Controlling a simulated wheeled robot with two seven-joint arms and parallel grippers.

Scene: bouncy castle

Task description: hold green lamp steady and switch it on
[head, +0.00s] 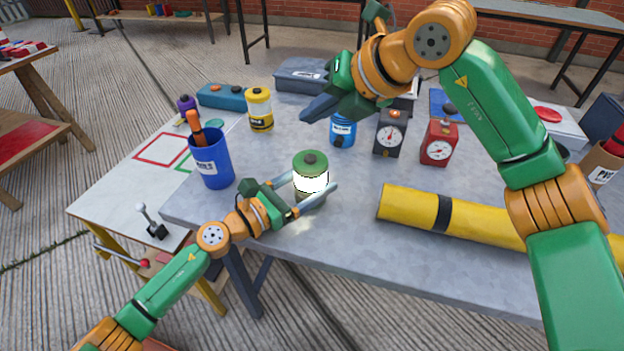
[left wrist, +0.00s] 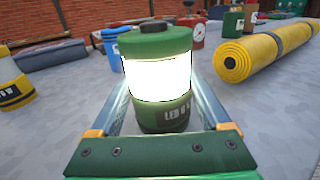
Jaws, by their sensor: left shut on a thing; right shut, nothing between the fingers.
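The green lamp (head: 311,172) stands upright near the front edge of the grey table, and its middle band glows bright white. My left gripper (head: 308,187) is shut on the lamp, one finger on each side of its body. The lamp also shows in the left wrist view (left wrist: 160,75), between the two fingers, with a dark button on its green top. My right gripper (head: 318,110) is shut and empty, held in the air above and behind the lamp, clear of it.
A blue cup (head: 211,160) with an orange-handled tool stands left of the lamp. A yellow roll (head: 450,215) lies to the right. Behind are a yellow lamp (head: 259,110), a blue canister (head: 342,131), and black (head: 390,133) and red (head: 439,142) boxes with dials.

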